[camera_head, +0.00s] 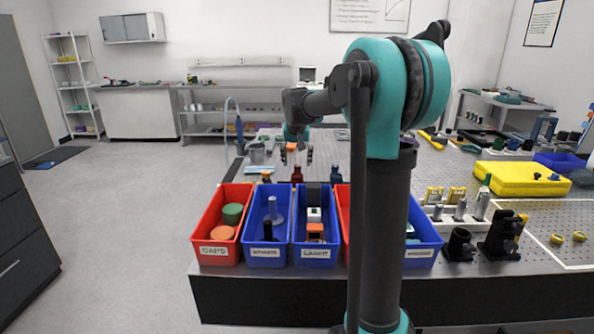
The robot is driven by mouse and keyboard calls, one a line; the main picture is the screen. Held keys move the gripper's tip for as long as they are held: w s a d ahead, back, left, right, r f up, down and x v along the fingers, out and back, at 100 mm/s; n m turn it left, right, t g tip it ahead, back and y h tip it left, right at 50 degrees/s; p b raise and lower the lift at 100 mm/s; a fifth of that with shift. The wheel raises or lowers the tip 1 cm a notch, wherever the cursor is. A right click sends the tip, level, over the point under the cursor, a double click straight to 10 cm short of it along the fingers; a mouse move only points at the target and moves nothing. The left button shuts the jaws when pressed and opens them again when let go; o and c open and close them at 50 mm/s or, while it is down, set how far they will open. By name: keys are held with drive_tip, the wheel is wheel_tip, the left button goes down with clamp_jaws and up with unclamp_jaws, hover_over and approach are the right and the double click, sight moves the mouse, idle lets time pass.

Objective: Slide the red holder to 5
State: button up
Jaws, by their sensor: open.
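A small red object (297,174) with a dark top stands on the bench just behind the blue bins. It may be the red holder, but it is too small to be sure. No scale or number 5 can be read in this view. My gripper (297,156) hangs from the end of my arm with its fingers pointing down and spread apart. It is open and looks empty. In the picture it is right above the red object; the height gap cannot be told.
A red bin (223,254) and blue bins (267,254) line the bench's front edge. A dark blue object (336,174) stands right of the red one. A grey cup (257,153) and a tap (238,130) are to the left. A yellow case (515,180) lies at right.

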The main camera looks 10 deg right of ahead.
drive_tip(key=shift+v, duration=1.55)
